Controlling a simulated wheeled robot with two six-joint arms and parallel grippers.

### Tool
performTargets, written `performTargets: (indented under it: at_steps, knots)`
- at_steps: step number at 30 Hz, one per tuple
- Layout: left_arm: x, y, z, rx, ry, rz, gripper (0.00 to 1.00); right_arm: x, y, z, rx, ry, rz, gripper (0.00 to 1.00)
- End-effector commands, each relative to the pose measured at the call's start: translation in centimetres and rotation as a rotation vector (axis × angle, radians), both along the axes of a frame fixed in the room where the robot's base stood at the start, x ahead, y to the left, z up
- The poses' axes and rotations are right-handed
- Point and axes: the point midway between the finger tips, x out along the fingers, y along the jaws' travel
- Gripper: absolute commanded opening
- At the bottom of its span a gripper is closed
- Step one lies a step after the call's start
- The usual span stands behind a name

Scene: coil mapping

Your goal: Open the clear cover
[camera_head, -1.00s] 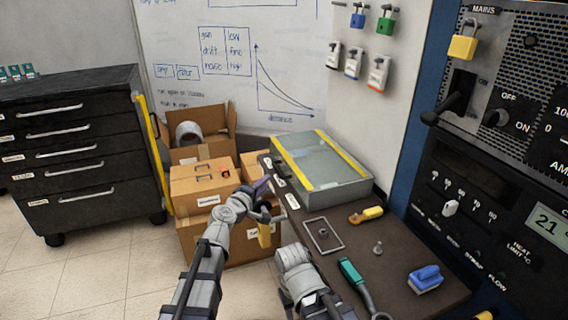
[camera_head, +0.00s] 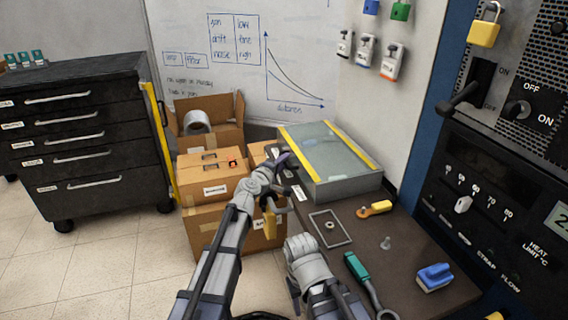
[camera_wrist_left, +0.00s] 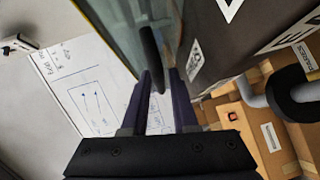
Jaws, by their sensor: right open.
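The clear cover (camera_head: 335,150) is a glassy lid with yellow edge strips, lying closed on a grey box (camera_head: 345,188) on the dark bench. My left gripper (camera_head: 284,160) is at the box's near left side. In the left wrist view, its purple fingers (camera_wrist_left: 161,88) stand apart around a dark rounded bar (camera_wrist_left: 149,50), in front of the glassy panel. I cannot tell whether they press on the bar. My right gripper (camera_head: 277,207) is lower, beside the bench's left edge, open and empty.
Cardboard boxes (camera_head: 215,190) are stacked left of the bench. A control panel (camera_head: 500,190) stands at right.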

Motion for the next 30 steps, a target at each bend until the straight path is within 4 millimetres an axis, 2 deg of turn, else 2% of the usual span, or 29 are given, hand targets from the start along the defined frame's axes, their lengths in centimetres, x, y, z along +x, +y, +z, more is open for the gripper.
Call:
performTargets:
  at_steps: [8,16,30]
  knots:
    - [0.37,-0.23,-0.05,0.0,0.0,0.0,0.27,0.0,-0.01,-0.05,0.0,0.0,0.0,0.5]
    - [0.36,-0.2,-0.06,0.0,0.0,0.0,0.0,0.0,-0.01,-0.05,0.0,0.0,0.0,0.5]
    - [0.35,-0.18,-0.06,0.001,0.0,0.0,0.0,0.0,-0.01,-0.06,0.0,0.0,0.0,0.5]
